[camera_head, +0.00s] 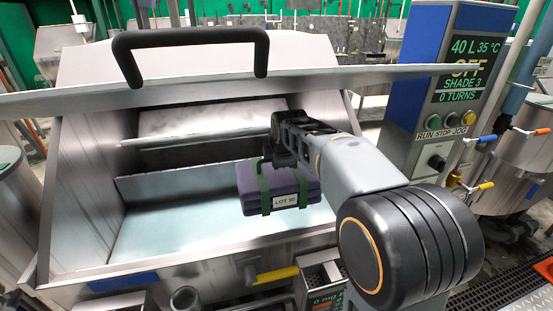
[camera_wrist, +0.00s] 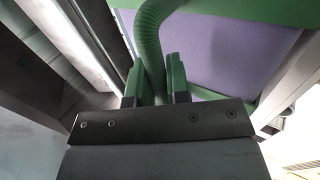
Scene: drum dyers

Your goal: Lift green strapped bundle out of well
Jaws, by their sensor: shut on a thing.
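The bundle (camera_head: 285,186) is a purple block with green straps and a tag reading LOT 30. In the head view it hangs from my gripper (camera_head: 283,158) inside the mouth of the steel well (camera_head: 150,233), over pale liquid, and looks slightly tilted. In the wrist view my gripper (camera_wrist: 158,88) has its two green fingertips shut on a green strap loop of the bundle, with the purple side (camera_wrist: 215,45) beyond. The bundle's underside and far side are hidden, so I cannot tell its clearance above the liquid.
A blue and grey control box (camera_head: 430,90) reading OFF stands at right. A yellow-handled valve (camera_head: 275,275) is at the front.

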